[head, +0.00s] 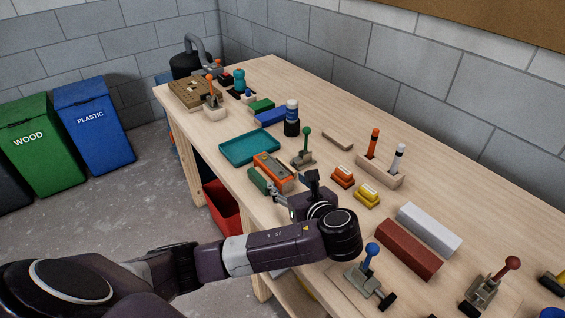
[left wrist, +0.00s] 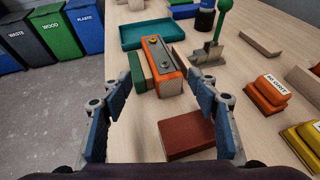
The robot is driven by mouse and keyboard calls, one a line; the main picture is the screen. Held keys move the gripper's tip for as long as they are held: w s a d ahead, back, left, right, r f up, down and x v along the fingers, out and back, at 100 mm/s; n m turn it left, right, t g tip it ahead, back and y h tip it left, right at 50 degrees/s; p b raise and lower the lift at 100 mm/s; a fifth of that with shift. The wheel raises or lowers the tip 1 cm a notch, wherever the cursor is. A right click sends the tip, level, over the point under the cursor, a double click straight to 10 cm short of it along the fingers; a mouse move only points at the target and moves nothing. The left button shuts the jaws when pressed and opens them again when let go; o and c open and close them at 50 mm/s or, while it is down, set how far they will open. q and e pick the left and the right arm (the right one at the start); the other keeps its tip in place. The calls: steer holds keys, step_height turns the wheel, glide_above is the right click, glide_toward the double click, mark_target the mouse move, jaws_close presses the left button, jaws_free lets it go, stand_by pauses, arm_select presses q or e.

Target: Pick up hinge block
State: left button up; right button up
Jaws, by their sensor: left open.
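An orange block (head: 272,171) with a grey metal plate on top lies on the bench; I take it for the hinge block. In the left wrist view the orange block (left wrist: 163,66) is just ahead of my fingers, its near end close to the fingertips. My left gripper (head: 291,186) is open and empty, also seen in the left wrist view (left wrist: 167,88). A green block (left wrist: 137,72) lies close along the block's left side. A dark red block (left wrist: 187,135) lies below and between my fingers. My right gripper is not in view.
A teal tray (head: 249,147) stands beyond the orange block, and a green-knobbed clamp (head: 304,155) to its right. Orange (head: 343,177) and yellow (head: 367,196) stacked pieces lie to the right. A blue-knobbed clamp (head: 370,263) is nearer. The bench's left edge is close.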

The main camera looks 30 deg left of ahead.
mark_target(281, 180)
arm_select(q)
steer(key=shift+w+a+f, duration=0.15)
steer(key=shift+w+a, duration=0.1)
steer(key=shift+w, duration=0.2)
steer(key=shift+w+a+f, duration=0.1)
steer(key=shift+w+a, duration=0.1)
steer(key=shift+w, duration=0.25)
steer(key=a, duration=0.1)
steer(key=w+a, duration=0.1)
steer(key=a, duration=0.1)
steer(key=shift+w+a+f+p, duration=0.2)
steer(key=shift+w+a+p, duration=0.05)
steer(key=shift+p, duration=0.15)
steer(key=x, duration=0.2)
steer(key=shift+w+f, duration=0.25)
steer(key=shift+w, duration=0.05)
steer(key=c, duration=1.4)
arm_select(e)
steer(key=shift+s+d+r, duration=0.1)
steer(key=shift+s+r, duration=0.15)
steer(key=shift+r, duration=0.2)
